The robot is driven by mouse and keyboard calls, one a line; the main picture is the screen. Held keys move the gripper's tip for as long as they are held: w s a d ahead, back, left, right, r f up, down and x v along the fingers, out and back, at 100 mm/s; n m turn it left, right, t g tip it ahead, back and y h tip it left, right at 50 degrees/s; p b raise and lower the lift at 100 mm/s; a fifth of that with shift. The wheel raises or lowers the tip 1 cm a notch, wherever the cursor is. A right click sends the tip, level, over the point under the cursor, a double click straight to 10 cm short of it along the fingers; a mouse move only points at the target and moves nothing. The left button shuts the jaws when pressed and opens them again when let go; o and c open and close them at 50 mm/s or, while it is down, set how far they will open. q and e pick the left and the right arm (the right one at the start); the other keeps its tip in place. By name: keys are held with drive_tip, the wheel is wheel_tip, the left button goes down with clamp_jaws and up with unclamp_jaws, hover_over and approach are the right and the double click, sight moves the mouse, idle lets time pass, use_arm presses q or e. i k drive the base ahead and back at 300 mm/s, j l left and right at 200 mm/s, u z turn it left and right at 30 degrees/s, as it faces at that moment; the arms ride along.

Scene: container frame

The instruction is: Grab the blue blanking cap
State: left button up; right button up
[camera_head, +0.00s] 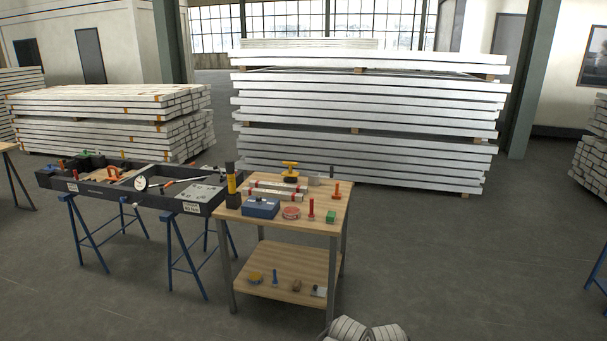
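A small blue piece with an upright stem (275,277), which looks like the blue blanking cap, stands on the lower shelf (300,262) of the wooden workbench. It stands between a yellow-orange piece (255,278) and a small brown piece (296,285). Similar stemmed pieces, one red (311,208) and one orange (336,191), stand on the bench top.
The bench top (285,222) carries a blue box (261,207), a red-and-white bundle, a green block (331,216) and other parts. A dark frame (190,207) on blue trestles stands close at its left. White stacks (365,120) stand behind. Floor to the right is clear.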

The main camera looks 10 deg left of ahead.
sight(49, 168)
drive_tip(key=i+u, duration=0.3)
drive_tip(key=i, duration=0.2)
drive_tip(key=i+u, duration=0.3)
drive_tip(key=i, duration=0.25)
drive_tip(key=i+l+u, duration=0.25)
drive_tip(key=i, duration=0.2)
drive_tip(key=i+j+u, duration=0.2)
drive_tip(key=u, duration=0.25)
drive_tip(key=i+u, duration=0.85)
drive_tip(key=i+l+u, duration=0.15)
drive_tip(key=u, duration=0.3)
drive_tip(key=i+u, duration=0.3)
drive_tip(key=i, duration=1.45)
drive_tip(key=i+j+z, duration=0.1)
drive_tip(key=i+z, duration=0.3)
drive_tip(key=i+j+z, duration=0.25)
drive_tip(key=i+z, duration=0.15)
drive_tip(key=i+j+z, duration=0.95)
drive_tip(key=j+z, duration=0.15)
drive_tip(key=j, duration=0.7)
drive_tip(key=j+z, duration=0.35)
drive_tip(key=j, duration=0.7)
drive_tip(key=i, duration=0.5)
